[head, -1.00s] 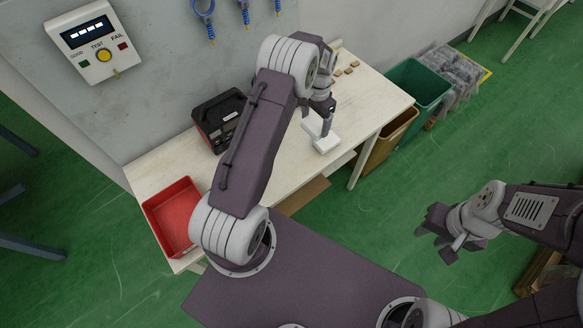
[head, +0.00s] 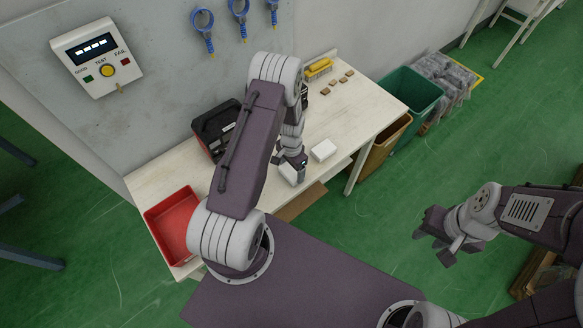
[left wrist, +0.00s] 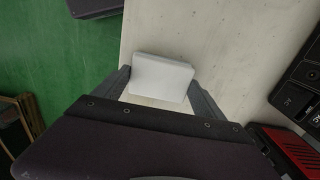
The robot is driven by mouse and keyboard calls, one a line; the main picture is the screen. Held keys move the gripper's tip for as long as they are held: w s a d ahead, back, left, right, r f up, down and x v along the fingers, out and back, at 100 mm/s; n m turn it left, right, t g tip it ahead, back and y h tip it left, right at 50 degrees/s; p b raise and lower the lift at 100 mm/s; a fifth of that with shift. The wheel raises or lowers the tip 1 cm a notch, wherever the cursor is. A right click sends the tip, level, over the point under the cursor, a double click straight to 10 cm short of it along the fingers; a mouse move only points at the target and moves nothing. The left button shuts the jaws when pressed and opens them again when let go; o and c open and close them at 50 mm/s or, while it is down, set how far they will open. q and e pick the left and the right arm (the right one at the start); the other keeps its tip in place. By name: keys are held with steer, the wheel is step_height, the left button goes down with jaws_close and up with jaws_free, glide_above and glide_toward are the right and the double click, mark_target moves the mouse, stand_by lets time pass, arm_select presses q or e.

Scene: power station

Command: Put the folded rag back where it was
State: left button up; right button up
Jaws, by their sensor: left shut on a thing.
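The folded rag (left wrist: 160,78) is a flat white block-like piece between the fingers of my left gripper (left wrist: 160,95) in the left wrist view. In the head view the gripper (head: 294,166) is shut on the rag (head: 288,174) near the front edge of the wooden table (head: 345,125). I cannot tell whether the rag touches the table top. A second white flat piece (head: 323,150) lies on the table just right of the gripper. My right gripper (head: 437,233) hangs over the green floor, apart from the table; its finger gap is unclear.
A red bin (head: 173,222) stands at the table's left end, with a black-and-red device (head: 214,128) behind. A yellow item (head: 319,67) and several small brown blocks (head: 334,83) lie at the far end. Green (head: 415,100) and brown bins (head: 385,145) stand beyond the table.

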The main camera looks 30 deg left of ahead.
mark_target(292, 171)
arm_select(q)
steer(key=shift+f, duration=0.15)
steer(key=o, duration=1.3)
steer(key=shift+c, duration=0.2)
step_height(292, 171, up, 13)
steer(key=s+d+r+n, duration=0.2)
steer(key=s+d+r, duration=0.1)
steer(key=s, duration=0.3)
steer(key=s+d+r+n+t, duration=0.1)
steer(key=s+d+r+n, duration=0.1)
steer(key=s+d+r, duration=0.2)
steer(key=s+r, duration=0.1)
steer(key=s, duration=0.1)
steer(key=shift+s+d+r+n+b, duration=0.3)
steer(key=shift+s+b, duration=0.05)
steer(key=shift+b, duration=0.05)
